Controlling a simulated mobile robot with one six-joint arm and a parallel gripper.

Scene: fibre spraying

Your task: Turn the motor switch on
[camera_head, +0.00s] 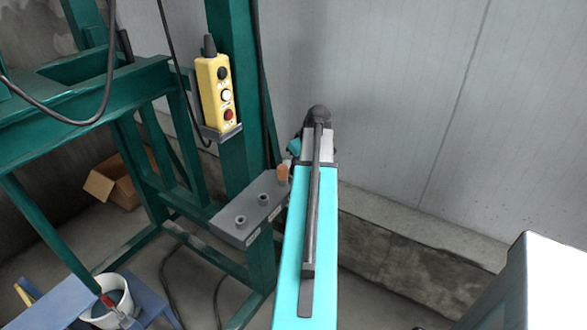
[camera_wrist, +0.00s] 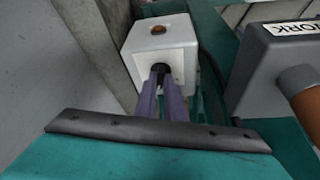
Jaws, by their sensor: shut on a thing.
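In the wrist view a white box (camera_wrist: 160,45) stands ahead of my gripper, with a small brown round piece on top. A black switch knob (camera_wrist: 160,71) is on its near face; I take this box to be the motor switch. My gripper (camera_wrist: 161,82) has its two purple-grey fingers shut on the knob, one finger at each side. Their tips hide part of it, so its turned position cannot be told. In the head view my arm hides the fingers and the white box.
A grey panel (camera_head: 236,230) with several fittings, including an orange-brown cylinder (camera_head: 283,173), sits close left of my arm. A yellow control box (camera_head: 215,92) hangs on the green frame (camera_head: 235,150). A white bucket (camera_head: 112,298) stands lower left. A concrete ledge (camera_head: 400,235) runs along the wall.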

